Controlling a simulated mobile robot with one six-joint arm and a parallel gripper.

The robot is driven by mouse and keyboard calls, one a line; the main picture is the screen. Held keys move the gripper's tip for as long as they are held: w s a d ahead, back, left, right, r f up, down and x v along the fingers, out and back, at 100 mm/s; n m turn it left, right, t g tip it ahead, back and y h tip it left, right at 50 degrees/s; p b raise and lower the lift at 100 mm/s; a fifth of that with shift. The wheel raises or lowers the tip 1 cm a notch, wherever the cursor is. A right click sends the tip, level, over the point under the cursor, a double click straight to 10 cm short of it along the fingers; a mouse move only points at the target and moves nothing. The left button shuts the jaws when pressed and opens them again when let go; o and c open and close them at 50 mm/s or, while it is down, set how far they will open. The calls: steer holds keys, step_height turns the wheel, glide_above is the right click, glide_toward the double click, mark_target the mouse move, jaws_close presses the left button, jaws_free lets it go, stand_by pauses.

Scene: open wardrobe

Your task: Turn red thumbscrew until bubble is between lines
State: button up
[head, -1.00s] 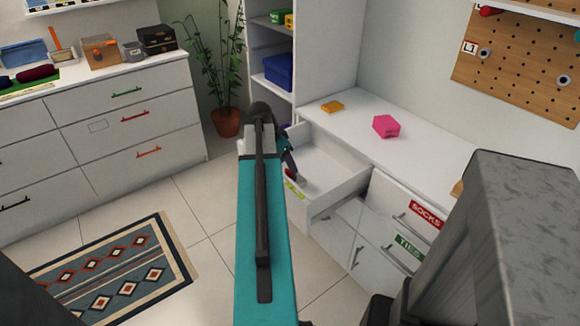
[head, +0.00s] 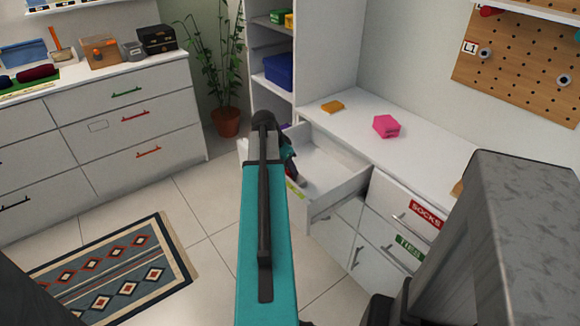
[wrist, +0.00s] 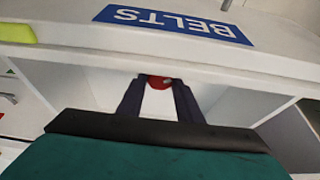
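In the wrist view a small red piece (wrist: 159,82), which looks like the thumbscrew, sits at the lower edge of the white panel bearing the BELTS label. My gripper (wrist: 160,92) points at it, with one dark finger on each side. The red fills most of the gap between the tips, but I cannot tell whether they press on it. A yellow-green strip (wrist: 17,33) shows at the upper left; it also shows in the head view (head: 295,189) on the open drawer's front. It may be the level vial; no bubble or lines can be made out. My arm hides the thumbscrew in the head view.
The open white drawer (head: 340,190) juts out beside my arm. SOCKS (head: 424,215) and TIES (head: 411,247) drawers are to its right. A pink block (head: 386,126) and an orange piece (head: 332,106) lie on the counter above. Floor left of my arm is free, with a rug (head: 105,275).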

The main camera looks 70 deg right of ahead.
steer(key=shift+s+d, duration=0.15)
steer(key=shift+a, duration=0.25)
steer(key=shift+n, duration=0.3)
